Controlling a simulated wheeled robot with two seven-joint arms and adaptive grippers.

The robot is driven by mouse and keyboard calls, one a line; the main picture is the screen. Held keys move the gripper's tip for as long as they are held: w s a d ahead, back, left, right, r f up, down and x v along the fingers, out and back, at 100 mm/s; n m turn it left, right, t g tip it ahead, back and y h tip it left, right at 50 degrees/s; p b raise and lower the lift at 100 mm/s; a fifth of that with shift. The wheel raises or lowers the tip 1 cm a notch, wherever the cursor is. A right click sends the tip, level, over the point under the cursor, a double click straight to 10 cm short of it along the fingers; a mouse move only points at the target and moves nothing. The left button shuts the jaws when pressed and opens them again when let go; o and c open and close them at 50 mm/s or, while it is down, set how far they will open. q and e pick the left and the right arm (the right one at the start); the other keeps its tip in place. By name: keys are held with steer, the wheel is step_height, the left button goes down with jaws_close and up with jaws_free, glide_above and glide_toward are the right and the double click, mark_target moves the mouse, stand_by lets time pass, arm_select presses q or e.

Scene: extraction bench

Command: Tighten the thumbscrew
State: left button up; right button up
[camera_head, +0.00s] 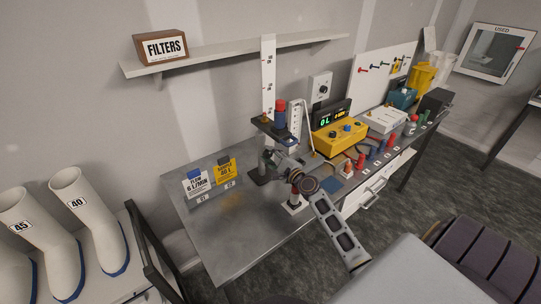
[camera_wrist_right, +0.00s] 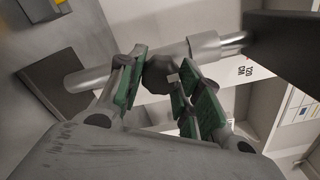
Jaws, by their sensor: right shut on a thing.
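The thumbscrew (camera_wrist_right: 158,74) shows in the right wrist view as a dark knob beside a silver rod (camera_wrist_right: 92,80). My right gripper (camera_wrist_right: 160,72) has its green-padded fingers on either side of the knob and is shut on it. The knob is hidden there behind the gripper. My left gripper is not in view.
A yellow instrument (camera_head: 338,138) and several small bottles stand on the bench to the right. The bench's front left (camera_head: 235,240) is clear. A shelf (camera_head: 230,54) hangs above.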

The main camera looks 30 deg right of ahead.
steer(key=shift+m, duration=0.3)
steer(key=shift+f, duration=0.1)
steer(key=o, duration=1)
steer(key=shift+n, duration=0.4)
